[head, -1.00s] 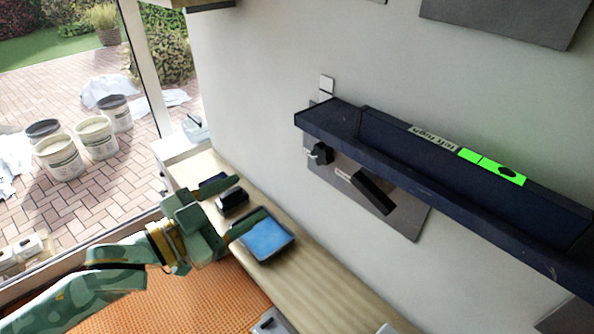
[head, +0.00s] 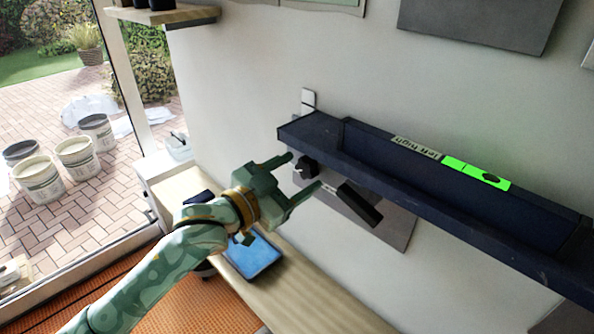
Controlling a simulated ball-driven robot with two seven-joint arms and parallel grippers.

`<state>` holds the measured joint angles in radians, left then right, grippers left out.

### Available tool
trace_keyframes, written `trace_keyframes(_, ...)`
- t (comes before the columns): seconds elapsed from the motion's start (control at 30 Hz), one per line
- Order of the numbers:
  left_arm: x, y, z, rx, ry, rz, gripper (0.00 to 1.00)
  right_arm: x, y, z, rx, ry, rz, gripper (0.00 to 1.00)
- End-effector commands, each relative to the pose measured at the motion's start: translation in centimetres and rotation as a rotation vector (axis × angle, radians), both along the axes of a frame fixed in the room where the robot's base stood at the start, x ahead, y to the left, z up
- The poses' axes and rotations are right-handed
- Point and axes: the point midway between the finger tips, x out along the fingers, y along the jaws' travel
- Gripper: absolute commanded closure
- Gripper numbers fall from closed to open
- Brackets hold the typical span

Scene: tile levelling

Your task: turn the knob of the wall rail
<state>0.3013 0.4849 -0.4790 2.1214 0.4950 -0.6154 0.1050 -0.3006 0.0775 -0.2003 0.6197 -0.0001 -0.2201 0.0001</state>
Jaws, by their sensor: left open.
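The dark blue wall rail (head: 430,200) runs along the wall, sloping down to the right in the picture. On its top are a bright green level strip (head: 463,168) with a dark bubble and a label (head: 415,147) that seems to read "left high". A small black knob (head: 306,168) sits below the rail's left end. My left gripper (head: 304,173) is open, its fingertips on either side of the knob in the picture. I cannot tell whether they touch it. My right gripper is not in view.
A grey plate (head: 398,228) with a black bar (head: 359,204) is on the wall right of the knob, close to my fingers. A wooden bench (head: 290,297) below carries a blue-screened tablet (head: 256,257). Buckets (head: 76,157) stand outside on the paving.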

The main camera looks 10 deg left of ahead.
Motion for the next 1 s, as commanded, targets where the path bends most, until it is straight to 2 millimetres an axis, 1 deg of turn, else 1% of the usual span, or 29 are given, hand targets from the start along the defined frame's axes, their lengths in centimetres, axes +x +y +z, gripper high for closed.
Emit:
trace_keyframes(0.13, 0.6, -0.4, 0.0, 0.001, 0.000, -0.001, 0.39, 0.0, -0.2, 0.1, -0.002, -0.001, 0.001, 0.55)
trace_keyframes(0.37, 0.6, -0.4, -0.1, 0.002, 0.001, -0.001, 0.39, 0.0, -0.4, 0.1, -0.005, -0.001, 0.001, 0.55)
trace_keyframes(0.47, 0.6, -0.4, -0.1, 0.002, 0.001, -0.001, 0.64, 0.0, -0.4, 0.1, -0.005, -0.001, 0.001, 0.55)
trace_keyframes(0.5, 0.6, -0.4, -0.1, 0.001, 0.000, 0.000, 0.75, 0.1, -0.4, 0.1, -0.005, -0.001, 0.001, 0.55)
trace_keyframes(0.53, 0.6, -0.4, -0.1, 0.002, 0.001, -0.001, 0.83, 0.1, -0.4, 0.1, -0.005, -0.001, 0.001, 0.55)
trace_keyframes(0.63, 0.6, -0.4, -0.1, 0.002, 0.000, -0.001, 0.83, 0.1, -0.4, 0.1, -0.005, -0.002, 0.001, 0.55)
trace_keyframes(0.7, 0.6, -0.4, 0.1, 0.034, -0.019, 0.001, 0.83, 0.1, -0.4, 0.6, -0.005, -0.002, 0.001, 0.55)
trace_keyframes(0.8, 0.6, -0.3, 0.5, 0.161, -0.100, 0.002, 0.83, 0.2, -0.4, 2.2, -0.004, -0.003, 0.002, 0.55)
trace_keyframes(0.87, 0.7, -0.3, 0.5, 0.242, -0.155, 0.001, 0.83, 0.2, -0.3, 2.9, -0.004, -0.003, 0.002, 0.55)
trace_keyframes(0.9, 0.6, -0.4, 0.3, 0.287, -0.184, 0.001, 0.83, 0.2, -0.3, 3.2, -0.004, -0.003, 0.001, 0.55)
trace_keyframes(1.0, 0.6, -0.4, 0.1, 0.349, -0.229, 0.001, 0.83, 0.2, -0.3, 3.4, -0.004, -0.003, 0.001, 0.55)
